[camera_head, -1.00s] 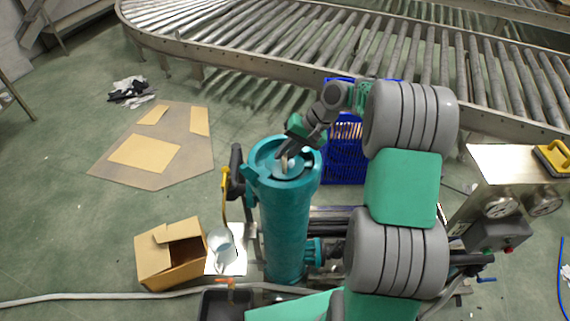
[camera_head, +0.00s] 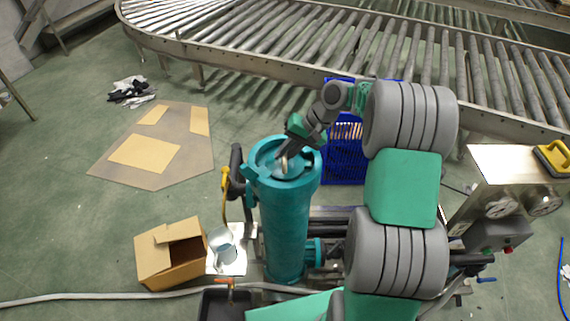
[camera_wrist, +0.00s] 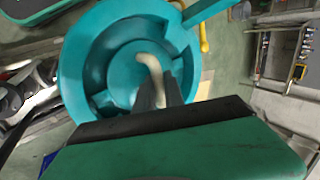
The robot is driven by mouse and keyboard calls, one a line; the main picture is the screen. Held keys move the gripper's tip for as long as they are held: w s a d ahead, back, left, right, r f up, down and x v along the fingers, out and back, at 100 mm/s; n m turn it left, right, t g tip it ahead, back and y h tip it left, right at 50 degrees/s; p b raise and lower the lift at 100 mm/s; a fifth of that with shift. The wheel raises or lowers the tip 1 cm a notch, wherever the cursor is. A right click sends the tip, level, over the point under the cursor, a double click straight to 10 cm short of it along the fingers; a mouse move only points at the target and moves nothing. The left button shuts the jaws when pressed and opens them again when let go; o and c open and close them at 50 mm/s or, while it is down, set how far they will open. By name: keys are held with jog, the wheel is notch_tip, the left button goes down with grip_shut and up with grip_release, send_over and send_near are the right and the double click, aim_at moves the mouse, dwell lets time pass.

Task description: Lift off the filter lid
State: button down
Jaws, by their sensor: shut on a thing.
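The teal filter housing (camera_head: 284,225) stands upright left of my arm. Its round teal lid (camera_head: 272,166) sits at its top, inside the rim; it also fills the upper middle of the wrist view (camera_wrist: 118,62). A pale curved handle (camera_wrist: 151,66) rises from the lid's middle. My gripper (camera_head: 284,155) reaches down over the lid from the upper right. Its dark fingers (camera_wrist: 158,92) are shut on the handle, and their tips meet it near the lid's centre. I cannot tell whether the lid is raised from its seat.
A blue crate (camera_head: 343,160) stands behind the housing. An open cardboard box (camera_head: 168,262) and a clear jug (camera_head: 221,243) are at lower left. A yellow-handled lever (camera_head: 225,187) is beside the housing. A roller conveyor (camera_head: 300,40) crosses the back. The left floor holds flat cardboard (camera_head: 190,170).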

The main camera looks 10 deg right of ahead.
jog(key=shift+r, duration=0.1)
jog(key=shift+w+r, duration=0.1)
jog(key=shift+r, duration=0.45)
jog(key=s+r+b, duration=0.1)
jog(key=s+r, duration=1)
jog(key=s, duration=0.3)
jog(key=shift+r+b, duration=0.3)
jog(key=shift+r, duration=0.05)
jog(key=shift+s, duration=0.1)
